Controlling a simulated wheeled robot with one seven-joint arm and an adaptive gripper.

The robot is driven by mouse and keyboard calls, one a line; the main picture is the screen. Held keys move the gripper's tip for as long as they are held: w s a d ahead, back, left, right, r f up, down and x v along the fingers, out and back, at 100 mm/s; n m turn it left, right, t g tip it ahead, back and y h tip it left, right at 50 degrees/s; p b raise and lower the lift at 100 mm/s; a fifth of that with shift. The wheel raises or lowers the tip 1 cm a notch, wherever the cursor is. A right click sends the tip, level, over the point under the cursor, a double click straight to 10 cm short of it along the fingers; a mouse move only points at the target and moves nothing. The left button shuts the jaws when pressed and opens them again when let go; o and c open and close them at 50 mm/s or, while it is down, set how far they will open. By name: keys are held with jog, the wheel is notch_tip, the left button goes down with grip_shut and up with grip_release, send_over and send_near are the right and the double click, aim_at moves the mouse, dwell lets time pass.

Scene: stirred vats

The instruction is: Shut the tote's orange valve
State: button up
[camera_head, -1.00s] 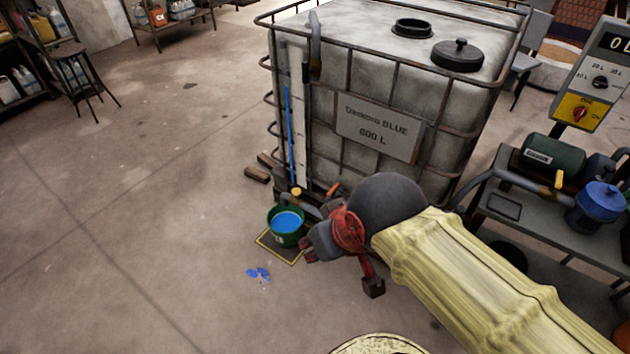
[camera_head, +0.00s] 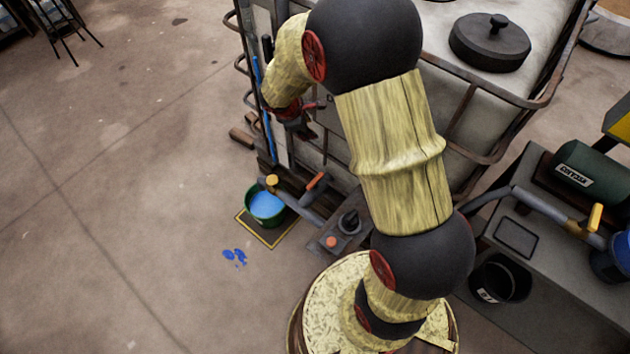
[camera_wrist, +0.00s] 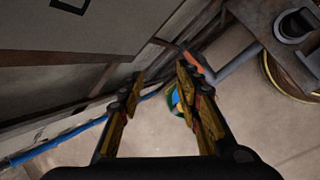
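The tote (camera_head: 440,35) is a pale tank in a metal cage, partly hidden by my arm. Its orange valve handle (camera_head: 318,182) sits low at the front, on a grey outlet pipe (camera_head: 300,207), and points up at an angle from it. The handle also shows in the wrist view (camera_wrist: 198,62), beyond the right finger. My gripper (camera_head: 308,131) is beside the tote's front, above the handle and apart from it. In the wrist view its fingers (camera_wrist: 163,92) are spread with nothing between them.
A green bucket (camera_head: 251,212) of blue liquid stands under the outlet's yellow-capped end, on a yellow-edged mat (camera_head: 281,237). Blue spots (camera_head: 235,256) mark the floor. A bench (camera_head: 520,285) with a green motor (camera_head: 590,172) is at the right.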

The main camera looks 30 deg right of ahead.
notch_tip(320, 180, down, 12)
jog(key=w+n, duration=0.2)
jog(key=n, duration=0.2)
jog(key=n+g, duration=0.1)
jog(key=n, duration=0.4)
send_near(315, 180)
jog(key=shift+w+d+f, duration=0.25)
jog(key=shift+d+f, duration=0.45)
jog(key=shift+f, duration=0.05)
jog(key=shift+y, duration=0.3)
jog(key=b+x, duration=0.1)
jog(key=x, duration=0.2)
jog(key=b+x, duration=0.2)
jog(key=x, duration=0.2)
jog(key=shift+s+a, duration=0.15)
jog(key=shift+s, duration=0.1)
jog(key=shift+w+d+f, duration=0.15)
jog(key=shift+d+f, duration=0.1)
jog(key=shift+f, duration=0.35)
jog(key=shift+c, duration=0.8)
grip_shut()
